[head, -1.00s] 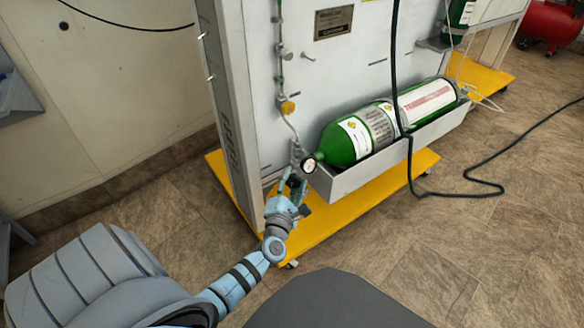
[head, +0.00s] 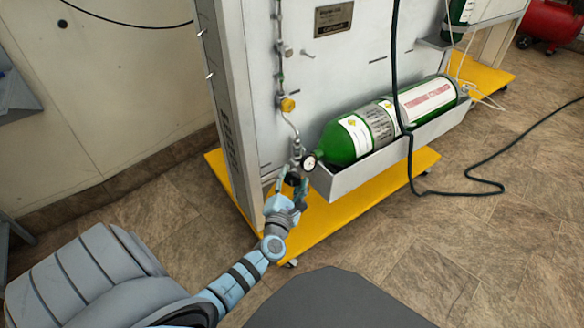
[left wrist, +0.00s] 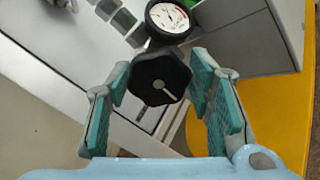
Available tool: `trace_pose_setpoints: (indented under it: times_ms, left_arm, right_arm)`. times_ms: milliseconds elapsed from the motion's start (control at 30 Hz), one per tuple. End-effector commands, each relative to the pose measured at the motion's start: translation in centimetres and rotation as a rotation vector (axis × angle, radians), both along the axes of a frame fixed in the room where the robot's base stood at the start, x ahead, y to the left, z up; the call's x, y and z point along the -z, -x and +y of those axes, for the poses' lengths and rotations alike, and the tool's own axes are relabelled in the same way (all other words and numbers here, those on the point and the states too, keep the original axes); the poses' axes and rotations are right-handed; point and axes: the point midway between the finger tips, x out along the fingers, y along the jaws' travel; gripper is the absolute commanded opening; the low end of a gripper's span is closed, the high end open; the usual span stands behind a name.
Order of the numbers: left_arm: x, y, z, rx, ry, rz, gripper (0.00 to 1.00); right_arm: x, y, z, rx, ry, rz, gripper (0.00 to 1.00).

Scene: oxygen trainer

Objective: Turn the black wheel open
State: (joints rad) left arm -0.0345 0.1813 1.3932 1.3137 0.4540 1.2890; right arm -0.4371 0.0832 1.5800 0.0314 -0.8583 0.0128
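The black wheel (left wrist: 160,77) is a lobed knob with a pale slot mark, just below a round gauge (left wrist: 168,17) in the left wrist view. In the head view the wheel (head: 292,179) is small and partly hidden by my fingers, left of the green cylinder (head: 340,146). My left gripper (left wrist: 160,110) is open, its teal pads on either side of the wheel. A gap shows on the right; on the left the pad is close to the wheel, and I cannot tell if it touches. My right gripper is not in view.
The cylinder lies in a grey tray (head: 345,186) on a white panel above a yellow base (head: 335,220). A black hose (head: 410,165) hangs down in front of the tray.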

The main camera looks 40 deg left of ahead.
Motion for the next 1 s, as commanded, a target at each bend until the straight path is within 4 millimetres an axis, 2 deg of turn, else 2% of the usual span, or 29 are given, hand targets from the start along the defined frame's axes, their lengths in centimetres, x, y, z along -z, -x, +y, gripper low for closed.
trace_pose_setpoints:
  times_ms: [333, 433, 567, 800, 900, 1000]
  left_arm:
    - [-0.1, 0.0, 0.0, -0.001, -0.003, -0.001, 0.62]
    - [0.0, 0.7, -0.4, 0.0, -0.002, 0.0, 0.62]
    - [0.0, 3.3, -1.6, 0.001, -0.002, 0.001, 0.62]
    - [0.0, 9.1, -4.3, -0.001, 0.0, 0.002, 0.62]
    - [0.0, 10.4, -4.9, -0.001, -0.001, 0.001, 0.62]
    - [-0.1, 10.9, -5.1, -0.001, -0.002, -0.001, 0.62]
  right_arm:
    - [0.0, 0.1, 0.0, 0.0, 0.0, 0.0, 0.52]
    - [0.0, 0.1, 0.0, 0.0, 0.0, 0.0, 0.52]
    - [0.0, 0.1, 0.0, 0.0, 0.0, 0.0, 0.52]
    - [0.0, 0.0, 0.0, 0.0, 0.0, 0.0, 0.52]
    - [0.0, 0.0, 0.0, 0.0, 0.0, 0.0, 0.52]
    - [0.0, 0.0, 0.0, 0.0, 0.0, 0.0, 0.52]
